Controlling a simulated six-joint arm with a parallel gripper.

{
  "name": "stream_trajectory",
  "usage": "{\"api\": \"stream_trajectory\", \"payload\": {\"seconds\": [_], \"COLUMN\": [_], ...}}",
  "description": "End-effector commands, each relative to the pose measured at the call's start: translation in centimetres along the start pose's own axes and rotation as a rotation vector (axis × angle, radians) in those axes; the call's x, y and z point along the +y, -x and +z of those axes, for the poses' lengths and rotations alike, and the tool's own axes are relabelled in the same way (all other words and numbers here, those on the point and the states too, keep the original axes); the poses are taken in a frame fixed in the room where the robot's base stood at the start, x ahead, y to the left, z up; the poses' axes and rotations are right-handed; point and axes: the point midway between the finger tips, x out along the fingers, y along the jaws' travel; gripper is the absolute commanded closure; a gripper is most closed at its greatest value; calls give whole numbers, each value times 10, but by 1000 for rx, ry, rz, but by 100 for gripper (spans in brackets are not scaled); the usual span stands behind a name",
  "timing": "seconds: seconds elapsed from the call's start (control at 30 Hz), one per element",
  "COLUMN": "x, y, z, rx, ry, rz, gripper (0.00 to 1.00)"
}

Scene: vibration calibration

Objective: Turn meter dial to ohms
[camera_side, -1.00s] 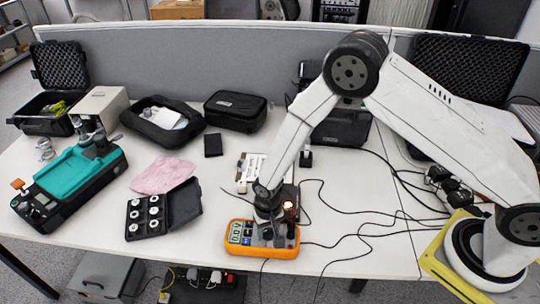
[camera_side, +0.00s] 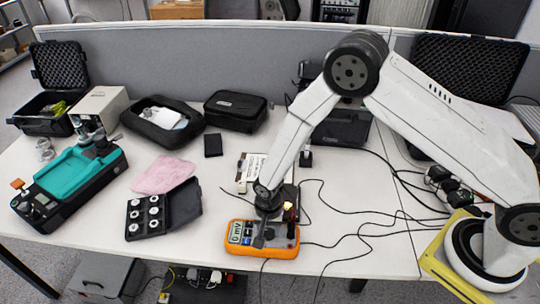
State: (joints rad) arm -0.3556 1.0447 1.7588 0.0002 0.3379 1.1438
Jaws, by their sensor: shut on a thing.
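The orange meter (camera_side: 270,252) lies on the table's front part in the side view, with its display (camera_side: 235,232) on the left of its face. The display seems to read "0 mV", though it is small. My gripper (camera_side: 261,238) points down over the middle of the meter's face, where the dial is. It is shut on the dial, which my fingers mostly hide, so I cannot read the dial's pointer.
Dark cables (camera_side: 345,237) run over the white table right of the meter. A black case with round weights (camera_side: 147,215), a pink cloth (camera_side: 163,175) and a teal-topped device (camera_side: 82,172) stand to the left. A black box (camera_side: 236,110) sits at the back.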

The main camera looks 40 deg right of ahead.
Motion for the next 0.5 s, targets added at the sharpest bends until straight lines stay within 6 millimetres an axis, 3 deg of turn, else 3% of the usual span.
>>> {"api": "stream_trajectory", "payload": {"seconds": [0.17, 0.2, 0.3, 0.5], "x": [0, 0, 0, 0], "y": [0, 0, 0, 0], "z": [0, 0, 0, 0], "rx": [0, 0, 0, 0], "ry": [1, 1, 1, 2], "rz": [0, 0, 0, 0], "gripper": [100, 45, 13, 13]}}
